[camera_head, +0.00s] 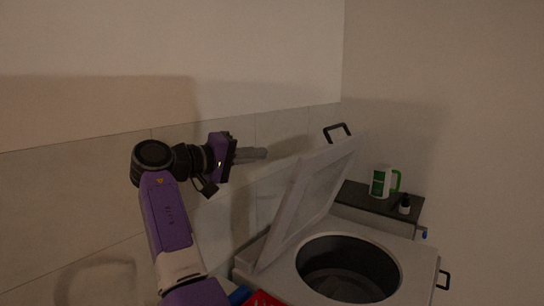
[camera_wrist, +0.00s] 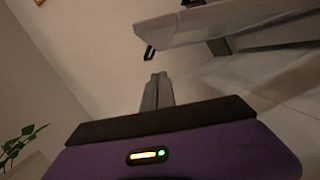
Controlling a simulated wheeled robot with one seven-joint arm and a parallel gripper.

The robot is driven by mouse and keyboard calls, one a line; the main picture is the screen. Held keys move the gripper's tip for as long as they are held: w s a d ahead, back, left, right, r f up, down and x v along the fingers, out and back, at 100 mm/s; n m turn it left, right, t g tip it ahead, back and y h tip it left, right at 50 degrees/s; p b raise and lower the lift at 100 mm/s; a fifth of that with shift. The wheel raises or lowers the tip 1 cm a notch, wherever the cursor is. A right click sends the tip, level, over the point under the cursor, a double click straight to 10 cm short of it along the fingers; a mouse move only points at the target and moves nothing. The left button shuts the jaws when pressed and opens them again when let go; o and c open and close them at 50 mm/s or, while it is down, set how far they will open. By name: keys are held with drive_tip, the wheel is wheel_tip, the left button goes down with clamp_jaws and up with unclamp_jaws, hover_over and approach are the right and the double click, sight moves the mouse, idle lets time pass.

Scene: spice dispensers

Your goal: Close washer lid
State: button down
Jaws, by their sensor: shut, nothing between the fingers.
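The washer (camera_head: 418,262) stands at the lower right in the head view, with its round drum opening (camera_head: 348,275) uncovered. Its white lid (camera_head: 313,190) is raised and tilted steeply up from the washer's left side. A black handle (camera_head: 337,131) sits at the lid's upper edge. My gripper (camera_head: 264,154) is shut and empty, in the air left of the lid and apart from it. In the wrist view, my gripper's fingers (camera_wrist: 158,78) are together, pointing up the picture. A pale panel, apparently the lid (camera_wrist: 185,27), and a black handle (camera_wrist: 150,53) show beyond them.
A dark shelf (camera_head: 350,195) behind the washer bears a green and white mug (camera_head: 380,183) and a small dark bottle (camera_head: 405,204). A red object (camera_head: 262,299) lies at the bottom edge. A plant (camera_wrist: 20,143) shows at the left in the wrist view.

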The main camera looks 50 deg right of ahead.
drive_tip(key=s+d+p, duration=0.1)
drive_tip(key=d, duration=0.2)
drive_tip(key=s+d+f+p, duration=0.1)
drive_tip(key=s+d, duration=0.1)
drive_tip(key=d, duration=0.1)
drive_tip(key=s+d+p, duration=0.1)
drive_tip(key=d, duration=0.2)
drive_tip(key=shift+s+f, duration=0.15)
drive_tip(key=shift+f, duration=0.25)
drive_tip(key=shift+s+f+p, duration=0.2)
drive_tip(key=shift+s+p, duration=0.1)
drive_tip(key=shift+s, duration=0.1)
